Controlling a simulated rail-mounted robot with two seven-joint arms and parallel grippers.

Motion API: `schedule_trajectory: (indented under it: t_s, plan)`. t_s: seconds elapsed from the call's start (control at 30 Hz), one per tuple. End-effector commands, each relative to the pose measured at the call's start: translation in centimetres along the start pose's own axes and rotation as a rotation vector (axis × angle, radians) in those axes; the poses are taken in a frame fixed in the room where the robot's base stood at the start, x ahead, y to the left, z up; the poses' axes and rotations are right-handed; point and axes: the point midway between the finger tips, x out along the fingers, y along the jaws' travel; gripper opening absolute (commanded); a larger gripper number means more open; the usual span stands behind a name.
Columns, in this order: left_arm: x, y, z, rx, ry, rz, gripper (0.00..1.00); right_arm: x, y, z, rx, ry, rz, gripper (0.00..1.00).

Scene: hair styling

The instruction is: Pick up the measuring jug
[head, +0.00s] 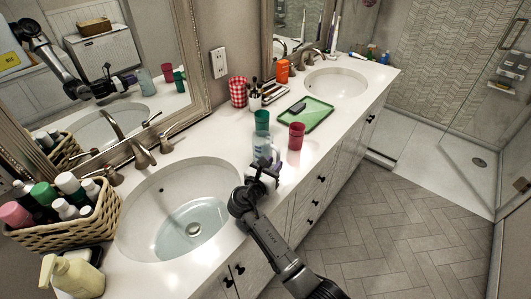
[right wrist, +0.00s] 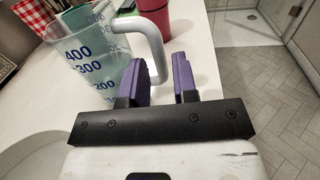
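The measuring jug (head: 262,146) is clear with blue markings and stands upright on the white counter, to the right of the near basin. In the right wrist view the jug (right wrist: 85,65) shows its large numbers and a pale grey handle (right wrist: 150,35). My right gripper (head: 265,168) is at the jug's near side, partly covering it in the head view. In the right wrist view its purple fingers (right wrist: 160,80) are apart, with the lower handle between them and a small gap at the right finger. My left gripper is not in view.
A green cup (head: 262,119) stands just behind the jug and a red cup (head: 296,135) to its right. A green tray (head: 306,113) lies farther back. The near basin (head: 150,212) holds water, and a wicker basket (head: 60,228) of bottles stands left of it.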

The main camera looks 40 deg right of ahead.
Motion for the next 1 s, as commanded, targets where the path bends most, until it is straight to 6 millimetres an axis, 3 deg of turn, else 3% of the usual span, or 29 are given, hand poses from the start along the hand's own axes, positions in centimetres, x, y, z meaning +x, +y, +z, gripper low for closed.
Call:
schedule_trajectory:
  t_s: [0.43, 0.8, 1.0]
  plan:
    - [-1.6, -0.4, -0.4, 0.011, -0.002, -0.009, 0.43, 4.6, 0.1, -0.1, -0.002, 0.001, 0.000, 0.27]
    - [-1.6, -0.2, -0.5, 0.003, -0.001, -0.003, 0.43, 5.3, 0.1, -0.2, 0.001, 0.001, 0.000, 0.27]
    - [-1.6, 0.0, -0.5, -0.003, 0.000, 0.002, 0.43, 5.3, 0.1, -0.2, 0.001, 0.001, 0.000, 0.09]
